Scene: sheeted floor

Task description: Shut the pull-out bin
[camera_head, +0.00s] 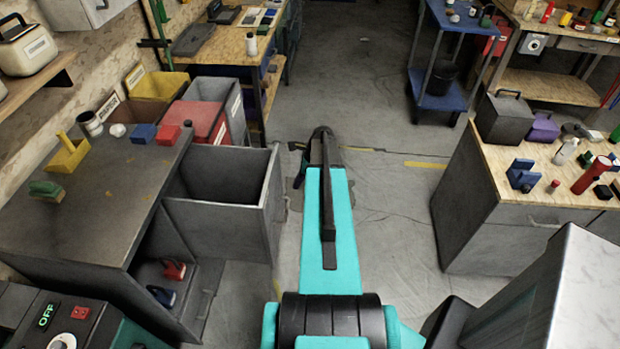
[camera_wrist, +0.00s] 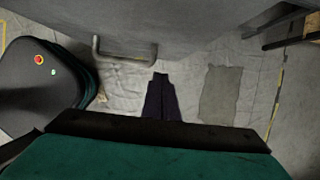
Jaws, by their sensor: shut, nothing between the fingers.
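The pull-out bin (camera_head: 238,218) is a grey open-topped box standing out to the right from the dark cabinet (camera_head: 90,215), and it looks empty. In the wrist view a grey panel (camera_wrist: 190,32) with a bar handle (camera_wrist: 126,56) fills the top; it appears to be the bin's front. My gripper (camera_wrist: 161,76) is shut and empty, its dark fingers just right of the handle and apart from it, pointing toward the panel. Whether the fingertips touch the panel cannot be told. In the head view my arm reaches forward, right of the bin, and the fingertips are not clear.
A red bin (camera_head: 200,118) and a yellow bin (camera_head: 158,88) stand beyond the cabinet. A workbench (camera_head: 485,205) with tools is on the right, and a blue trolley (camera_head: 440,100) is at the back.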

